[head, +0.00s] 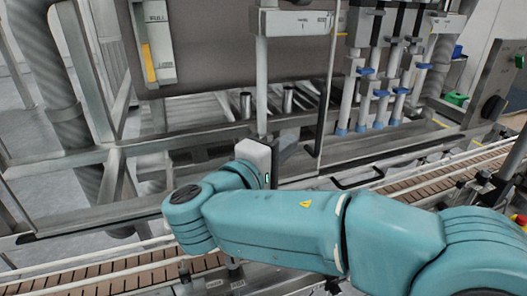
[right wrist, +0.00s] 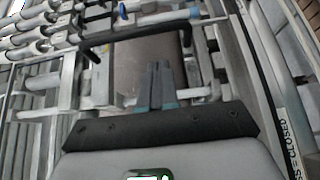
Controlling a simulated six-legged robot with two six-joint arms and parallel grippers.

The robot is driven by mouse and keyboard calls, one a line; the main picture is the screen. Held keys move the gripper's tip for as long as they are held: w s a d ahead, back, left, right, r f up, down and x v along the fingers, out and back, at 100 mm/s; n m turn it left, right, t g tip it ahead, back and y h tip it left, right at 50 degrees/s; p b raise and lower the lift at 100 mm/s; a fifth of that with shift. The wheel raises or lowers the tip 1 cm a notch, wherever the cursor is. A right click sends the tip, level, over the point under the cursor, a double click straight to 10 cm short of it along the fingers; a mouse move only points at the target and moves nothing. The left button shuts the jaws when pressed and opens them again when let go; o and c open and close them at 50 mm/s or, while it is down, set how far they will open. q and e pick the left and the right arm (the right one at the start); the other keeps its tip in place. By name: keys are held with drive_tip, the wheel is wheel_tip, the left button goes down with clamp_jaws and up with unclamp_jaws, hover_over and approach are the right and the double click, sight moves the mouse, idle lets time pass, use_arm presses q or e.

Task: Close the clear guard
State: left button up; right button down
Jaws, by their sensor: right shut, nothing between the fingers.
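The clear guard is hard to make out because its panel is see-through. A dark upright bar (head: 322,118) beside a thin pale edge in the head view may be its handle; I cannot tell for sure. In the right wrist view a black handle-like bar (right wrist: 112,36) crosses beyond the fingers, apart from them in the picture. My right gripper (right wrist: 161,84) is shut and empty, its two fingertips together. In the head view its pale body (head: 254,154) stands before the machine's frame, and its fingers are mostly hidden. My left gripper is not in view.
Filling nozzles with blue fittings (head: 368,72) hang at the upper right. A slatted conveyor (head: 425,175) runs along the front, partly behind my right arm. Metal frame posts stand at left. A label reading "CLOSED" (right wrist: 285,135) shows at right in the wrist view.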

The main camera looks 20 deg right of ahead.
sight(305, 146)
drive_tip(key=s+d+b, duration=0.1)
drive_tip(key=d+b, duration=0.3)
drive_tip(key=d, duration=5.1)
drive_tip(key=shift+r+b, duration=0.2)
drive_tip(key=shift+b, duration=0.2)
drive_tip(key=shift+s, duration=0.1)
